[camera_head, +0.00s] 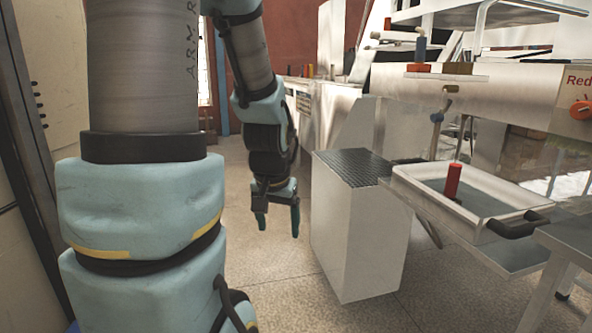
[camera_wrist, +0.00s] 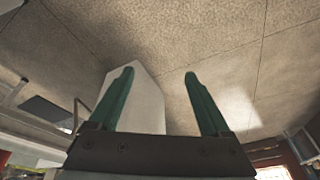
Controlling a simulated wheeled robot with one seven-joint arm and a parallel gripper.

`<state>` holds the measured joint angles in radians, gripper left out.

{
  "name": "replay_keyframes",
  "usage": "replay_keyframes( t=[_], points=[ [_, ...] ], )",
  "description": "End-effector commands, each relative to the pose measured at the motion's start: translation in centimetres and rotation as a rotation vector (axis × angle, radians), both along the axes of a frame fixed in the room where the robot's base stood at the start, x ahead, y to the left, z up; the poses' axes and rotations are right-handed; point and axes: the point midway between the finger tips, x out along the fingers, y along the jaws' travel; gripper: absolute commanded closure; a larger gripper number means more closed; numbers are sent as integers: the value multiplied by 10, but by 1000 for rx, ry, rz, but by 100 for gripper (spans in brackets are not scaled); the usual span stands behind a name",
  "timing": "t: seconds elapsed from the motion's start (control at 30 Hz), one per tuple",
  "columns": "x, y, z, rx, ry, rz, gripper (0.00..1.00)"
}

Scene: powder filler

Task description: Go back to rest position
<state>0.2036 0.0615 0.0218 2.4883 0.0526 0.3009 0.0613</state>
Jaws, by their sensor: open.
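My gripper (camera_head: 276,222) hangs with its fingers pointing down at the end of my arm, left of the white box-shaped cabinet. Its two green fingers (camera_wrist: 160,95) are spread apart in the wrist view, with nothing between them. The gripper is open and empty, above the bare floor. A red cylinder (camera_head: 453,181) stands upright in the white tray (camera_head: 484,234) at the right, well apart from my gripper.
The white cabinet (camera_head: 352,238) with a dark ribbed top stands just right of my gripper; its side also shows in the wrist view (camera_wrist: 147,105). The machine (camera_head: 510,95) with an orange knob fills the upper right. The speckled floor (camera_head: 270,270) below my gripper is clear.

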Motion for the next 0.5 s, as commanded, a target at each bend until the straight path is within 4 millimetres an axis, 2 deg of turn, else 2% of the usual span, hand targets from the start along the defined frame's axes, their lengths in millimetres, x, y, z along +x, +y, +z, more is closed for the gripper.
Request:
replay_keyframes(
  t=[0.03,0.17,0.2,0.37,0.5],
  points=[
    [-18,12,-4,-6,49,62,19],
    [-62,32,-11,-26,173,213,19],
    [-57,29,7,-24,162,197,19],
    [-56,28,39,-23,160,191,19],
    [-56,28,73,-23,158,190,19]
  ],
)
